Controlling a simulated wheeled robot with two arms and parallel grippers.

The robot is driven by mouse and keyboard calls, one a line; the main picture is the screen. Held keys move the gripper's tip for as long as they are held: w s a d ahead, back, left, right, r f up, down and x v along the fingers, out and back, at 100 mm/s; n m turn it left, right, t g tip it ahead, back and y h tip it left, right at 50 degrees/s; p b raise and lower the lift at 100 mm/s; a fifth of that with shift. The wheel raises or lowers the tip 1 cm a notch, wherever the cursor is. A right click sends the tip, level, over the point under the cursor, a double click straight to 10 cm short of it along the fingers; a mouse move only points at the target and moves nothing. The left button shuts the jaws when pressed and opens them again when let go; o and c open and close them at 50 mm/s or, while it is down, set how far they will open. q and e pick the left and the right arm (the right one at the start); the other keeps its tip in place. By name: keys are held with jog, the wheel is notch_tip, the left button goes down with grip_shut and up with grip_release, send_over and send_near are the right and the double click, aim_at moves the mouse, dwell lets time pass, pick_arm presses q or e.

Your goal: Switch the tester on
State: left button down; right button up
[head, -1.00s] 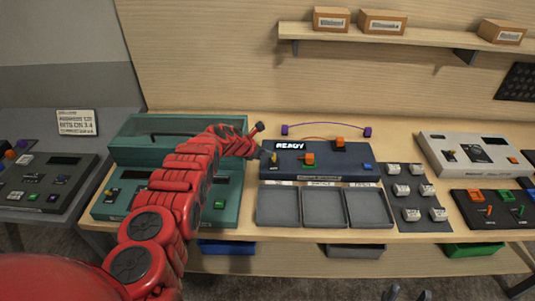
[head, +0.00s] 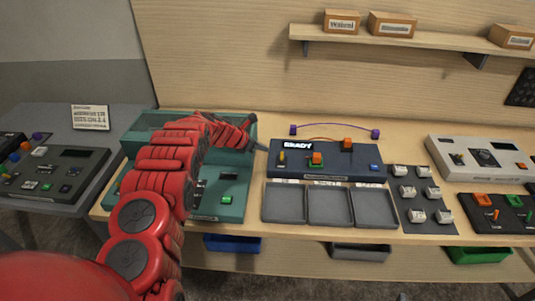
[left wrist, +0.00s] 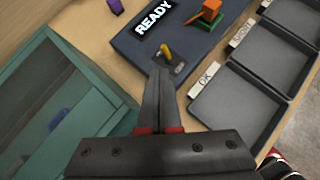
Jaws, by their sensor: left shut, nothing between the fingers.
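The tester is a dark blue console (head: 345,163) on the table, with a lit white READY display (head: 298,147). A yellow lever (head: 282,157) stands at its left end, and an orange block (head: 317,159) sits to the right of it. In the left wrist view the lever (left wrist: 166,52) stands in a small plate marked with a grey switch, its tip tilted toward the display. My left gripper (left wrist: 160,74) is shut and empty, its fingertips just short of the lever, with a small gap. In the head view the gripper (head: 262,148) is left of the console. My right gripper is not in view.
Three grey trays (head: 285,222) stand in front of the tester, with labels behind them. A teal case and console (head: 232,203) lie left, under my arm. A purple-ended cable (head: 335,125) lies behind the tester. A grey mat (head: 409,187) with several white parts is on the right.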

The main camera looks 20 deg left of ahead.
pick_arm(q)
notch_tip(320, 180, up, 5)
jog(key=s+a, duration=0.2)
jog(key=shift+a+r+p, duration=0.2)
jog(key=shift+a+p, duration=0.15)
jog(key=shift+p, duration=0.05)
jog(key=shift+s+d+r, duration=0.1)
